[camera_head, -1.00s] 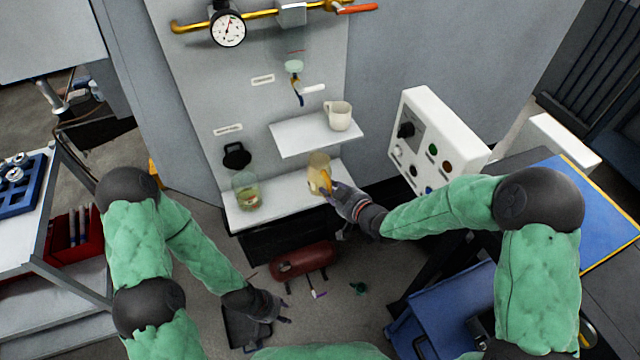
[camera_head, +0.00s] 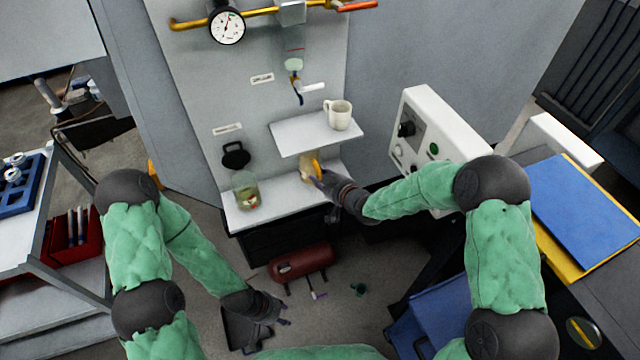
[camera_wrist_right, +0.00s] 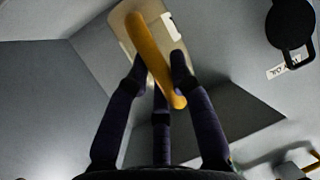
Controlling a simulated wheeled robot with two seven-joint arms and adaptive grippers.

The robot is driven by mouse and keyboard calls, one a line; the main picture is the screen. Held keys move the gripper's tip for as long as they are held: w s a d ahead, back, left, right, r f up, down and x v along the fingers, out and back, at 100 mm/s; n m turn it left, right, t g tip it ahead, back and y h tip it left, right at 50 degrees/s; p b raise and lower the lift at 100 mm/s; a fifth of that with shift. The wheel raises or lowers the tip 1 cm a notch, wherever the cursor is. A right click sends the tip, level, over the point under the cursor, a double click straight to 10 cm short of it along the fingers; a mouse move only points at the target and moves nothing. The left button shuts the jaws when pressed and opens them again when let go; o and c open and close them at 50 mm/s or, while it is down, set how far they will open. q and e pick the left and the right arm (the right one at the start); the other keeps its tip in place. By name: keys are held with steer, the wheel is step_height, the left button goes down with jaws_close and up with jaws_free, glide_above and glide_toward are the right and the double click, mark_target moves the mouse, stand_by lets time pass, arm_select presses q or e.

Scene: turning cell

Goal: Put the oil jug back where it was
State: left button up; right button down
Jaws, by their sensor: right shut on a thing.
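The oil jug, a pale translucent jug (camera_head: 306,167) with a yellow handle (camera_head: 316,168), is at the lower shelf (camera_head: 275,200), partly under the upper shelf. My right gripper (camera_head: 322,178) is shut on its handle. The wrist view shows the jug's pale body (camera_wrist_right: 122,32) and the yellow handle (camera_wrist_right: 158,65) between my fingers (camera_wrist_right: 152,75). I cannot tell whether the jug's base touches the shelf. My left gripper (camera_head: 282,312) hangs low over the floor, away from the jug; its finger opening is unclear.
The upper shelf (camera_head: 290,137) bears a white mug (camera_head: 338,115), close above the jug. A glass jar (camera_head: 246,192) stands at the lower shelf's left. A black holder (camera_head: 235,155) is on the wall above it. A white control box (camera_head: 440,135) is at right. A red cylinder (camera_head: 303,263) lies below.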

step_height(320, 180, down, 3)
steer(key=shift+f+b, duration=0.2)
steer(key=shift+b, duration=0.15)
steer(key=shift+w+f, duration=0.1)
steer(key=shift+w, duration=0.1)
steer(key=shift+f, duration=0.1)
steer(key=c, duration=1.1)
jaws_free()
